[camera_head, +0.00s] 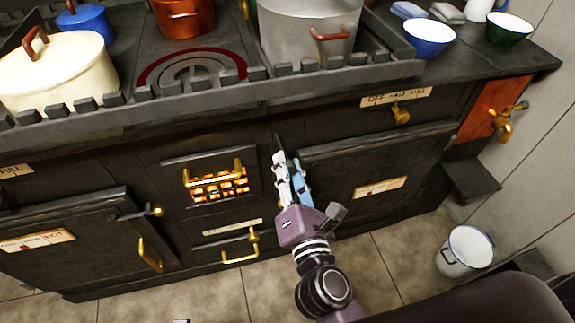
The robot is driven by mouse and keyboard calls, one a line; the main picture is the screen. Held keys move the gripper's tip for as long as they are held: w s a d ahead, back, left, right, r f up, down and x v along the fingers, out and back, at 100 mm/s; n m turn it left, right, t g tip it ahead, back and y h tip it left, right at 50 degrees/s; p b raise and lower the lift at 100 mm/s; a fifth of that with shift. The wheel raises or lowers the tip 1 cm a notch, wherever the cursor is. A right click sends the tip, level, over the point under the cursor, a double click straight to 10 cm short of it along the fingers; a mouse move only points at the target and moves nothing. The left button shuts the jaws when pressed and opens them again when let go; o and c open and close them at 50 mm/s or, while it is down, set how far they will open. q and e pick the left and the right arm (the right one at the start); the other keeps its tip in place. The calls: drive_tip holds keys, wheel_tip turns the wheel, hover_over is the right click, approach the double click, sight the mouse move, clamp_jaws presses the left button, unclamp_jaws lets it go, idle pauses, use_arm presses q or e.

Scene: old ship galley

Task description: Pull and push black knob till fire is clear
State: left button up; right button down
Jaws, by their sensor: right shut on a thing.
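My right gripper (284,160) reaches up from the bottom to the stove front, just right of the fire grate. It is shut on a small dark part (278,142) at its fingertips, which looks like the black knob. The fingers and the dark stove hide most of that part, so its shape and how far out it stands are unclear. The fire (208,187) glows orange through the barred opening behind a brass handle (213,174). My left gripper is not clearly in view.
The black stove carries a cream pot (58,75), a blue pot (85,20), a copper pot (185,18) and a large grey pot (300,35) behind a raised rail. Brass handles stick out below. A white bucket (465,252) stands on the floor at right.

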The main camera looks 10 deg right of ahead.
drive_tip(key=c, duration=1.6)
unclamp_jaws()
drive_tip(key=shift+s, duration=0.15)
drive_tip(key=s, duration=1.1)
drive_tip(key=shift+s+a, duration=0.1)
drive_tip(key=shift+s, duration=0.3)
